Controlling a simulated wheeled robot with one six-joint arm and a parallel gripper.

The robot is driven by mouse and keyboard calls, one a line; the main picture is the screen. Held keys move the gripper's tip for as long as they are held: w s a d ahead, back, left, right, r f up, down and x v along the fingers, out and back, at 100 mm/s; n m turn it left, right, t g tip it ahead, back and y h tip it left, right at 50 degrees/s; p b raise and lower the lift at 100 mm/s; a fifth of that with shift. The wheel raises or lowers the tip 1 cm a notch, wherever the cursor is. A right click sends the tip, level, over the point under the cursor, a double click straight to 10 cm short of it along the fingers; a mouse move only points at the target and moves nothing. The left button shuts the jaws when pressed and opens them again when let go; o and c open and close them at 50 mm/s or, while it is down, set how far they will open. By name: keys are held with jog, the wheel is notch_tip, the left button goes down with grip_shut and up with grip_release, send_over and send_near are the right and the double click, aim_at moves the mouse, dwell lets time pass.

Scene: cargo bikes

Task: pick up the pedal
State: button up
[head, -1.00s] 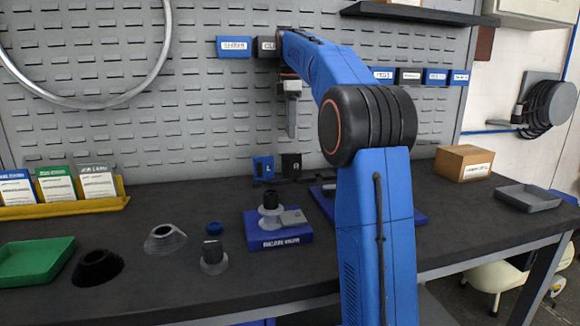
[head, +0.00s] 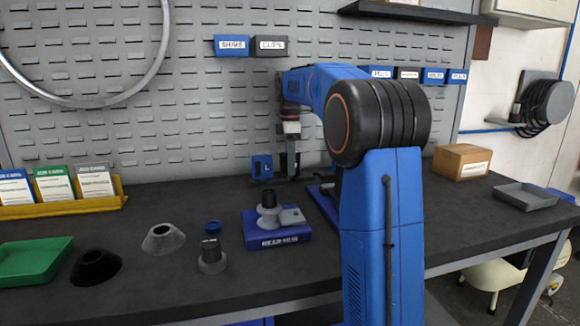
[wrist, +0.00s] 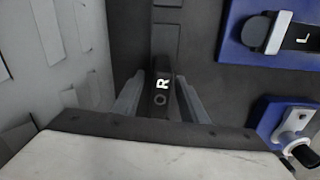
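A dark block marked with a white R, which looks like the pedal (wrist: 161,88), lies at the middle of the wrist view. My gripper (wrist: 160,97) is open, with one grey finger on each side of the block; I cannot tell whether they touch it. In the head view my gripper (head: 289,160) points down at the back of the bench, in front of the small dark item there, and hides most of it. A second dark piece marked L (wrist: 302,37) sits on a blue base at the upper right of the wrist view.
A blue holder (head: 261,168) stands just left of my gripper. The blue hub stand (head: 278,236) is nearer the front, with a grey cone (head: 163,238), black cone (head: 96,266) and green tray (head: 35,262) to its left. The pegboard wall is close behind.

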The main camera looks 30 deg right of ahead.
jog(key=shift+f, duration=0.7)
jog(key=shift+c, duration=0.6)
grip_shut()
